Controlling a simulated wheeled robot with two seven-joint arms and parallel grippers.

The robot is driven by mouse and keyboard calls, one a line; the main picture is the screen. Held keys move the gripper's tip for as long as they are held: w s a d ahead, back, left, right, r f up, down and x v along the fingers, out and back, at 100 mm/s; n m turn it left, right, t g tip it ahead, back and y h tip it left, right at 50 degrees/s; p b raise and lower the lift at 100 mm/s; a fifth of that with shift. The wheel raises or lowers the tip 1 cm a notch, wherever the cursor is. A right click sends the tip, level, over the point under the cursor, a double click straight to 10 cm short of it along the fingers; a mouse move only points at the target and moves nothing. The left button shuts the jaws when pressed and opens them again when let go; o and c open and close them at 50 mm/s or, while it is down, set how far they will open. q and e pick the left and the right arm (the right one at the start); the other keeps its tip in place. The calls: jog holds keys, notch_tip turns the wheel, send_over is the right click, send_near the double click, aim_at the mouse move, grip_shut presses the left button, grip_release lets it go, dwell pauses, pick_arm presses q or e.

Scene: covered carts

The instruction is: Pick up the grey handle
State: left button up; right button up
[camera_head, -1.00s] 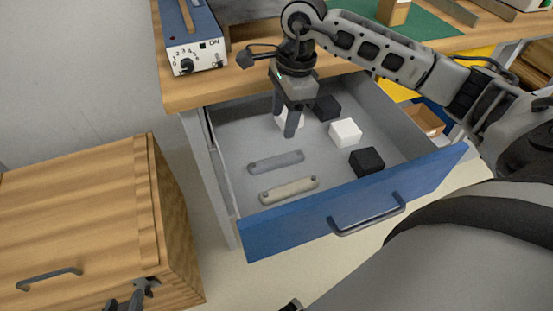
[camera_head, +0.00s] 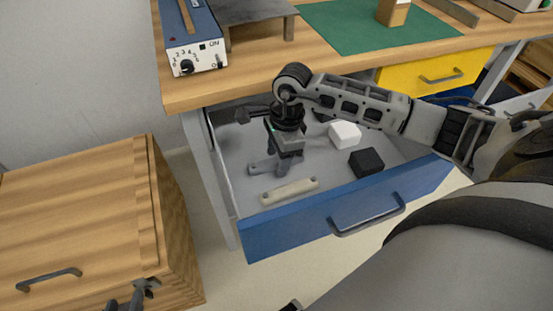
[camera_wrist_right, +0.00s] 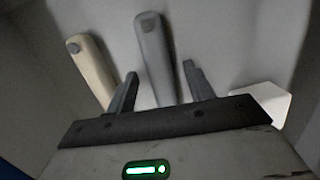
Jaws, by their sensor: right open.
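The grey handle (camera_head: 259,168) lies in the open blue drawer (camera_head: 345,212), partly hidden by my right gripper in the head view. My right gripper (camera_head: 272,167) points down over it, open. In the right wrist view the grey handle (camera_wrist_right: 153,50) runs between the two spread fingers of the gripper (camera_wrist_right: 159,84); I cannot tell whether they touch it. A beige handle (camera_head: 289,190) lies beside it, nearer the drawer front; it also shows in the wrist view (camera_wrist_right: 90,68). My left gripper (camera_head: 138,293) is partly visible at the lower left, by the wooden cabinet.
A white block (camera_head: 344,134) and a black block (camera_head: 366,161) lie to the right in the drawer. The workbench (camera_head: 245,77) overhangs the drawer's back and bears a blue power unit (camera_head: 191,42). The wooden cabinet (camera_head: 80,215) stands at the left.

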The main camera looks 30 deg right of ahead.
jog(key=c, duration=1.1)
jog(key=shift+r, duration=0.1)
